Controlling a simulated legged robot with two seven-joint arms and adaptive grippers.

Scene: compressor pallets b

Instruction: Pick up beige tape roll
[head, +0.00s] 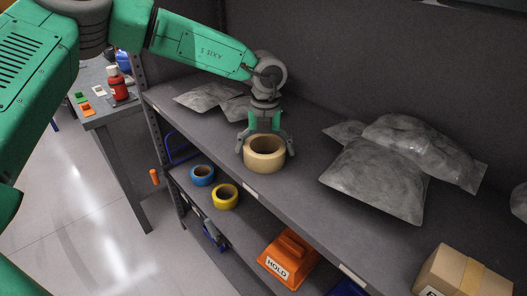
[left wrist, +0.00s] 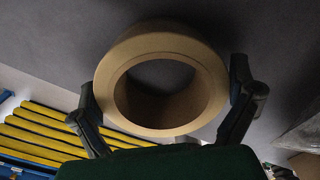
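The beige tape roll (head: 265,160) sits on the upper grey shelf close to its front edge, its hole facing up. My left gripper (head: 265,149) is over it, with one finger at each side of the roll. In the left wrist view the roll (left wrist: 121,88) fills the middle, between the two spread fingers of the left gripper (left wrist: 163,85). Small gaps seem to show between the fingers and the roll's outer wall, so the gripper looks open around it. My right gripper is not in view.
Grey plastic-wrapped packages (head: 375,180) lie right of the roll, and another (head: 205,96) lies behind to the left. A cardboard box (head: 455,274) is at front right. The lower shelf holds a blue roll (head: 202,171), a yellow roll (head: 225,190) and an orange HOLD bin (head: 290,252).

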